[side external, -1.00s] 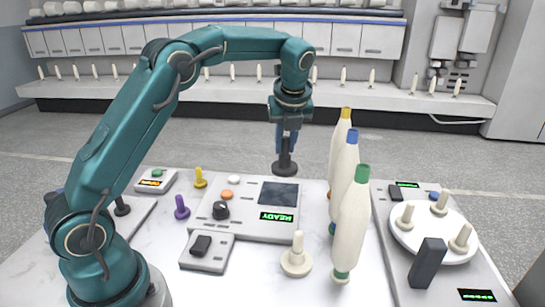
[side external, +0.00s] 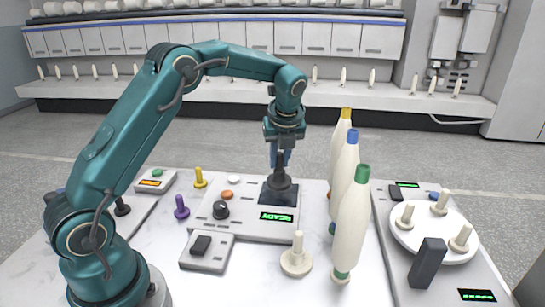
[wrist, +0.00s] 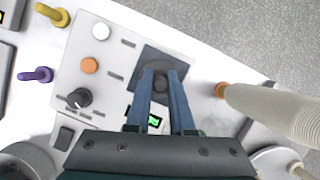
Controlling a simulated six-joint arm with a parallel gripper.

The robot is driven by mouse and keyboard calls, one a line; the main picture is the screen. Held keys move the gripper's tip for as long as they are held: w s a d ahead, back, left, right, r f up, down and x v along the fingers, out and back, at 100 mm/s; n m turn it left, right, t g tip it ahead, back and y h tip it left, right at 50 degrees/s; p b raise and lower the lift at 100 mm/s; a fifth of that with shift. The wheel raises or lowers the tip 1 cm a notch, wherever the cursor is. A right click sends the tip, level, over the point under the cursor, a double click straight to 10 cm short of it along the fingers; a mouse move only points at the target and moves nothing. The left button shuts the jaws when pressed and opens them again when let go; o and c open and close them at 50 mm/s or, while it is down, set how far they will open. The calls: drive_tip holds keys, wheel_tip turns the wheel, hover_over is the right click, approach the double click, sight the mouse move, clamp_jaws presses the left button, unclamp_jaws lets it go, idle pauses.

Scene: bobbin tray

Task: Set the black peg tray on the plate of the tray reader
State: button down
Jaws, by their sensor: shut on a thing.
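The black peg tray (side external: 281,185) is a round dark base with an upright peg. My gripper (side external: 281,160) is shut on its peg from above. The tray is over the dark square plate (side external: 265,196) of the tray reader (side external: 225,222), whose green display reads READY. I cannot tell whether the base touches the plate. In the wrist view the blue fingers of my gripper (wrist: 162,100) close on the peg, with the round black base (wrist: 176,66) within the dark plate (wrist: 148,53).
Tall cream bobbins (side external: 350,225) with yellow, blue and green tops stand right of the reader. A cream peg tray (side external: 297,262) stands in front. A white turntable (side external: 402,238) with pegs is at the right. Purple (side external: 181,208) and yellow (side external: 200,179) pegs stand at the left.

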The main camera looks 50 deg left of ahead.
drive_tip(key=shift+f, duration=0.3)
idle(0.4)
drive_tip(key=shift+f, duration=0.75)
drive_tip(key=shift+f, duration=0.35)
drive_tip(key=c, duration=0.7)
unclamp_jaws()
